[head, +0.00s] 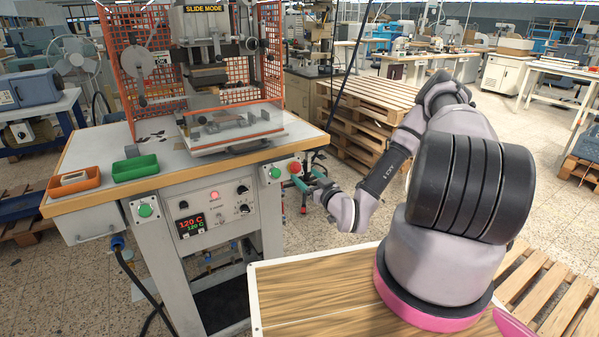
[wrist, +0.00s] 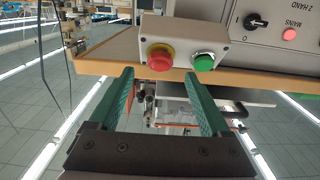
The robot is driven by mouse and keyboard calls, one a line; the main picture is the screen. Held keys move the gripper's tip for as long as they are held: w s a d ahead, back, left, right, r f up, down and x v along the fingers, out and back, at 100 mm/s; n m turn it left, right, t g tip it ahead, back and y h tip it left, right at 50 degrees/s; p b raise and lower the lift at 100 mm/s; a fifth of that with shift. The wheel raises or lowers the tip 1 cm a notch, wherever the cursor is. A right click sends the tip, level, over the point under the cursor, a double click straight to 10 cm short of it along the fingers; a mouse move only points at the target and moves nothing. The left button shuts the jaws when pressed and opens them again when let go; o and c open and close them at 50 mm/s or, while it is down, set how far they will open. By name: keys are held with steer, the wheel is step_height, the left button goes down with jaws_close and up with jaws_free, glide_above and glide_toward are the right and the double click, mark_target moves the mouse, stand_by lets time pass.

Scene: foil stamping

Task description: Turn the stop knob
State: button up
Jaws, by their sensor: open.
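The stop knob (head: 295,167) is a red mushroom button on a yellow base, on a small pale box at the right front corner of the stamping machine's table. In the wrist view the knob (wrist: 160,60) shows at the upper middle, just beyond the fingertips. My gripper (head: 306,178) has teal fingers and is beside the knob in the head view. In the wrist view my gripper (wrist: 159,77) is open and empty, one finger to either side of the knob's line. The fingers look apart from the knob; the exact gap is hard to tell.
A green button (wrist: 204,62) sits right of the knob on the same box, close to the right finger. The wooden table edge (wrist: 95,66) runs along that box. A control panel (head: 215,207) with switches and a red lamp is to the left. Pallets (head: 360,125) stand behind my arm.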

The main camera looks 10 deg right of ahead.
mark_target(298, 169)
steer(key=x, duration=0.4)
steer(key=shift+w+a, duration=0.15)
steer(key=shift+w, duration=0.25)
